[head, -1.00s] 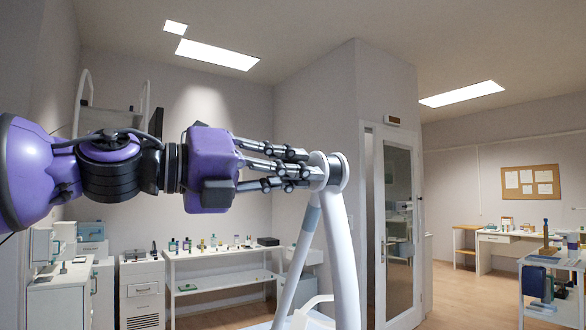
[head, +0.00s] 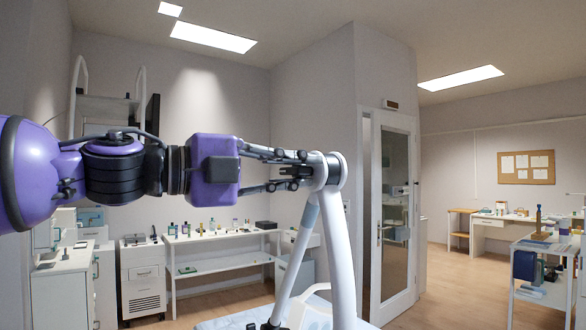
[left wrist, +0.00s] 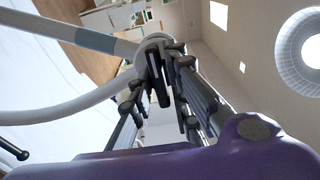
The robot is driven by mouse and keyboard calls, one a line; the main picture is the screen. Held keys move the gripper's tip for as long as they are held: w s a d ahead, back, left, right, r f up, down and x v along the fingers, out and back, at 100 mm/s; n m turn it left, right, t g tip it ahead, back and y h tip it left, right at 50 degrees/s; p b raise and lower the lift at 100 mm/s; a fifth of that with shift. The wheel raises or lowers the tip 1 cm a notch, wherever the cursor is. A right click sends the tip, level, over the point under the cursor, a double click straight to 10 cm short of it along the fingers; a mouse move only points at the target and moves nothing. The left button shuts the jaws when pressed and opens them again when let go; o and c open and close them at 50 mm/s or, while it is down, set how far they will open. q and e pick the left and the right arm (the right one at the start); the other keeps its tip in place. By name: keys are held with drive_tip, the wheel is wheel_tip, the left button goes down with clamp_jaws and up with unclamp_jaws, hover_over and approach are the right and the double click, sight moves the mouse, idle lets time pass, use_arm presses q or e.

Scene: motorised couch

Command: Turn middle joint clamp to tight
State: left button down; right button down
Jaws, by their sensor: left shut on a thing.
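The middle joint (head: 330,171) is a white round joint with a grey end, at the top of a bent white support arm (head: 341,250). My left gripper (head: 303,171) comes in from the left, level with the joint. Its grey fingers are shut on the middle joint clamp at the joint's left side. In the left wrist view the fingers (left wrist: 160,85) close around a dark lever-like part (left wrist: 158,82) in front of the white joint (left wrist: 152,42). The clamp's exact angle is mostly hidden by the fingers. My right gripper is not in view.
A pale blue couch surface (head: 230,322) lies below the support arm. A trolley (head: 545,290) stands at the right. Open floor lies between.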

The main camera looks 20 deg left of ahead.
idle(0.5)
use_arm(q)
drive_tip(key=c, duration=1.6)
unclamp_jaws()
drive_tip(key=shift+c, duration=0.2)
drive_tip(key=shift+s+r, duration=0.1)
drive_tip(key=shift+v, duration=0.85)
drive_tip(key=v, duration=1)
drive_tip(key=shift+a, duration=0.1)
